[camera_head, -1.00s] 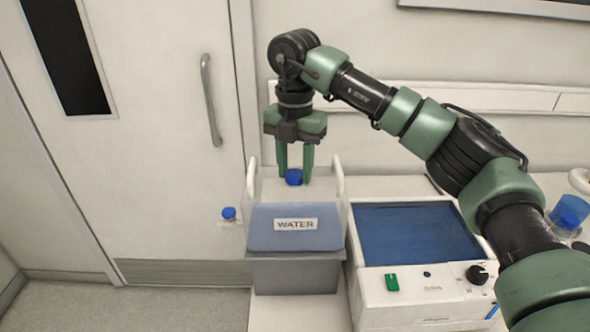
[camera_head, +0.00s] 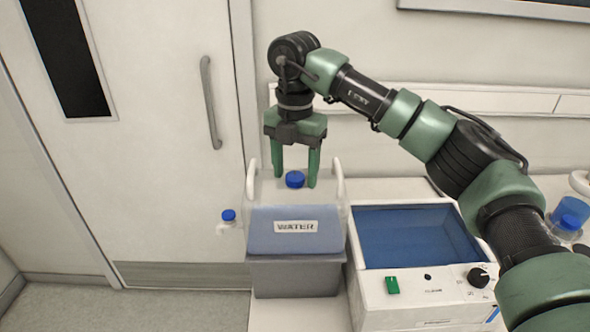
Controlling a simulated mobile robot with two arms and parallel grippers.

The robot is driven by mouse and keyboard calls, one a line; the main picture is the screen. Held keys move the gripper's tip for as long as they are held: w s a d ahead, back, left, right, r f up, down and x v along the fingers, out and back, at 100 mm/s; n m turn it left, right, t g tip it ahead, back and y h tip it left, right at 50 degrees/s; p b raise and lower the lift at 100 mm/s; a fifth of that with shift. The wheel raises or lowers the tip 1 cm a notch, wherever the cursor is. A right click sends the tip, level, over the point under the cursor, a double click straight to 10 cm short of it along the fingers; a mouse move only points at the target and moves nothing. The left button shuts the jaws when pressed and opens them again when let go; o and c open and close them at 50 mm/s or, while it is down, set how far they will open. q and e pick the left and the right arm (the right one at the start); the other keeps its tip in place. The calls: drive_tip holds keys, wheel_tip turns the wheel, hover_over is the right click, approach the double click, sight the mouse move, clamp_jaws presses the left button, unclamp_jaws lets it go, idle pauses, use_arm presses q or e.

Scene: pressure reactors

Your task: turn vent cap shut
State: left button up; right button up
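A blue vent cap (camera_head: 295,179) sits on top of a clear water container (camera_head: 296,232) labelled WATER, with white handles on both sides. My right gripper (camera_head: 294,181) points down over the container. Its two green fingers stand apart on either side of the cap, with a visible gap at each side. The gripper is open and holds nothing. My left gripper is not in view.
A small blue-capped spigot (camera_head: 229,216) sticks out left of the container. A white bath unit (camera_head: 420,290) with a blue basin, green switch and black knob stands to the right. A blue-capped bottle (camera_head: 567,217) is at the far right. A door is behind on the left.

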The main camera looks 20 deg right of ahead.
sight(295, 176)
wheel_tip(295, 176, up, 8)
drive_tip(key=shift+f+b, duration=0.1)
drive_tip(key=shift+b, duration=0.25)
idle(0.4)
